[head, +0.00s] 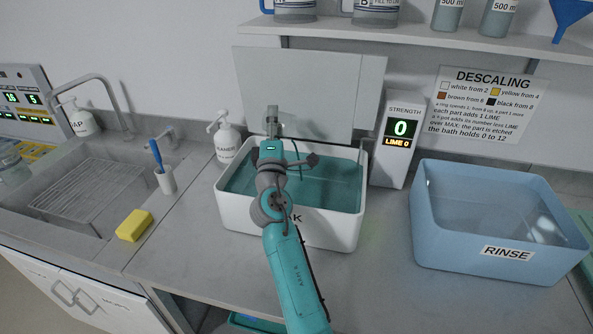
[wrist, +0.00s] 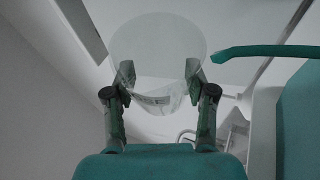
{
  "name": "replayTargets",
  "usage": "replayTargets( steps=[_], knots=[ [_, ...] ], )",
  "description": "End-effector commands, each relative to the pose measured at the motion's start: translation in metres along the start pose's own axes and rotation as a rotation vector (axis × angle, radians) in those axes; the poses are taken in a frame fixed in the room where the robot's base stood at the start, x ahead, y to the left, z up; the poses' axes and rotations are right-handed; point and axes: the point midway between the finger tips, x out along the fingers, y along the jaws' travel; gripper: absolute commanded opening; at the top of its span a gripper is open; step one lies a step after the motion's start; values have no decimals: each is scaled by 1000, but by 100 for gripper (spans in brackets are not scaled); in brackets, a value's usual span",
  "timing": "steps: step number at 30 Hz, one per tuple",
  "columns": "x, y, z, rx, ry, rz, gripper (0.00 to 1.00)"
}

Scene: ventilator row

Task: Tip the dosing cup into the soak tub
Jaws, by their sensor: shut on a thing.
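The soak tub (head: 229,212) is a white tub of teal liquid in the middle of the counter, its label partly hidden by my arm. My gripper (head: 272,118) is above the back part of the tub in the head view. In the wrist view my gripper (wrist: 159,76) is shut on the dosing cup (wrist: 157,45), a clear, see-through cup held between the two fingers, its round mouth towards the top of the picture. In the head view I cannot make out the cup clearly. I cannot tell its tilt or how much it holds.
A strength display (head: 401,130) reading 0 and LIME 0 stands right of the tub. The blue rinse tub (head: 440,235) is further right. A HANDS pump bottle (head: 227,140), a white holder (head: 166,181) and a yellow sponge (head: 134,225) are left. A shelf (head: 420,36) runs above.

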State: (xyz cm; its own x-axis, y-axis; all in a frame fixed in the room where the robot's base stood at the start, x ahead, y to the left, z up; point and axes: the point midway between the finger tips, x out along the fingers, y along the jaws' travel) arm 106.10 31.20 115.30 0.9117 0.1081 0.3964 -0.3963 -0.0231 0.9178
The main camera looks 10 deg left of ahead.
Motion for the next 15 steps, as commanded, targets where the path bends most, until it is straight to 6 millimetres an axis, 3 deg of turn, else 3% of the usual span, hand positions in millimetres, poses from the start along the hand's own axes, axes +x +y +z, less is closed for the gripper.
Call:
replayTargets(
  steps=[15],
  knots=[
    [-1, -10, -7, -167, 74, -70, 12]
  ],
)
